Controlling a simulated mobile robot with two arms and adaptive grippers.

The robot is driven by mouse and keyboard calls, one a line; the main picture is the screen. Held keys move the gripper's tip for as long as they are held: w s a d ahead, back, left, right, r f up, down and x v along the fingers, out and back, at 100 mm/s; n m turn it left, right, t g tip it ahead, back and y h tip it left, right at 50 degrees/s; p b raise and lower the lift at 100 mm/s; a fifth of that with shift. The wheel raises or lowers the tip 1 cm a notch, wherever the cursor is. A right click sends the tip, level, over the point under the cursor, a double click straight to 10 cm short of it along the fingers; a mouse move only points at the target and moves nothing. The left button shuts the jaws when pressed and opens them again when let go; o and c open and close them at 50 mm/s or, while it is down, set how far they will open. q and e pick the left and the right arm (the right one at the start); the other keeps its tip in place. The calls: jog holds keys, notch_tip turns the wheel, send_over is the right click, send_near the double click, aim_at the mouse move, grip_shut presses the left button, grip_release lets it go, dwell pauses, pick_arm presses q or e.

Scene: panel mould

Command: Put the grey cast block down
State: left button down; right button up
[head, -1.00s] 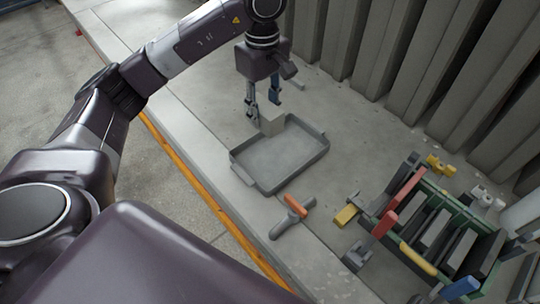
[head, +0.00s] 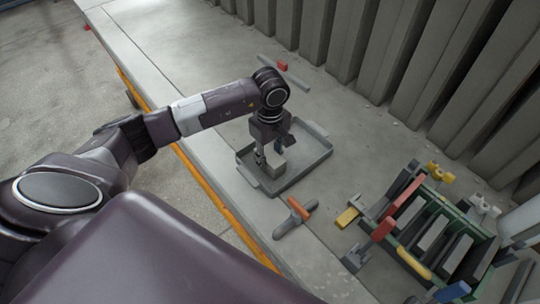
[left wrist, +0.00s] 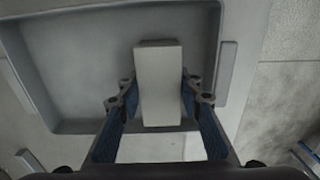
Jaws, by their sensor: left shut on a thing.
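The grey cast block (head: 274,168) is in my left gripper (head: 270,158), over the grey tray (head: 318,158) in the head view. In the left wrist view the block (left wrist: 158,80) stands pale between the two blue-padded fingers (left wrist: 160,110), with the tray floor (left wrist: 85,60) behind it. The fingers are shut on the block's sides. I cannot tell whether the block touches the tray floor. The right gripper is not in view.
A green-framed mould (head: 445,235) with dark slots and coloured clamps stands at the right. A red piece (head: 282,65) lies on a strip at the back. Corrugated panels (head: 420,60) border the far side.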

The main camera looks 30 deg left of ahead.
aim_at(270, 155)
pick_arm(q)
jog(key=shift+f, duration=0.1)
jog(key=shift+f+b, duration=0.1)
jog(key=shift+b, duration=0.2)
jog(key=c, duration=1.4)
grip_release()
jog(key=shift+r+p, duration=0.35)
jog(key=shift+p, duration=0.05)
notch_tip(270, 155, up, 11)
jog(key=b, duration=0.3)
jog(key=shift+w+f+b, duration=0.1)
jog(key=shift+f+b, duration=0.1)
jog(key=shift+b, duration=0.1)
jog(key=shift+r, duration=0.55)
